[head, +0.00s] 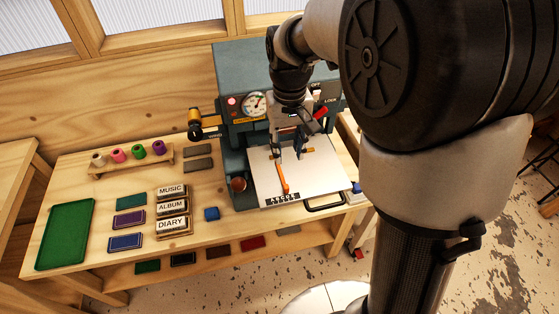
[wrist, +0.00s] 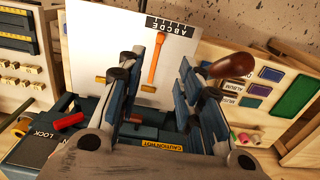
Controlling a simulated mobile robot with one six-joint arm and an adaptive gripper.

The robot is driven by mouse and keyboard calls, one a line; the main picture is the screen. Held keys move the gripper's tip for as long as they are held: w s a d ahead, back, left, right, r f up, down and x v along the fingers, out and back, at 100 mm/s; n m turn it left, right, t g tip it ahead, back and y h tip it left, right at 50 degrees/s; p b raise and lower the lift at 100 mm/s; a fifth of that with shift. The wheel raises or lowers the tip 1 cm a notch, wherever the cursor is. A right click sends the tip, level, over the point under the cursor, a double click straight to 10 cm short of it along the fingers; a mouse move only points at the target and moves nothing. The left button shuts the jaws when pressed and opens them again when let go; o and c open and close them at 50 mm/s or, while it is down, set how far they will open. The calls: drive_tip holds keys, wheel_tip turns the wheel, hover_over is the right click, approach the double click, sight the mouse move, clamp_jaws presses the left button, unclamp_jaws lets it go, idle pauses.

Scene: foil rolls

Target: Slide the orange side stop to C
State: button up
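The orange side stop (head: 282,178) is a slim bar lying on the white plate (head: 322,178) of the press. In the wrist view the stop (wrist: 157,58) points at a dark scale (wrist: 168,27) lettered A to E. Its tip lies near B and C; I cannot tell exactly which mark it meets. My gripper (head: 288,149) is over the plate at the stop's inner end, fingers apart. In the wrist view the stop shows between the fingers of my gripper (wrist: 161,66), with no clear contact.
The green-grey press (head: 230,62) stands close behind my gripper, with a dial (head: 254,104) on it. Left are a spool rack (head: 132,162), labelled blocks (head: 172,208) and a green tray (head: 66,235). A brown knob (wrist: 232,65) sits beside the fingers in the wrist view.

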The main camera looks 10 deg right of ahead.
sight(286, 186)
wheel_tip(286, 186, down, 16)
drive_tip(key=shift+r+b, duration=0.25)
drive_tip(key=shift+b, duration=0.9)
clamp_jaws()
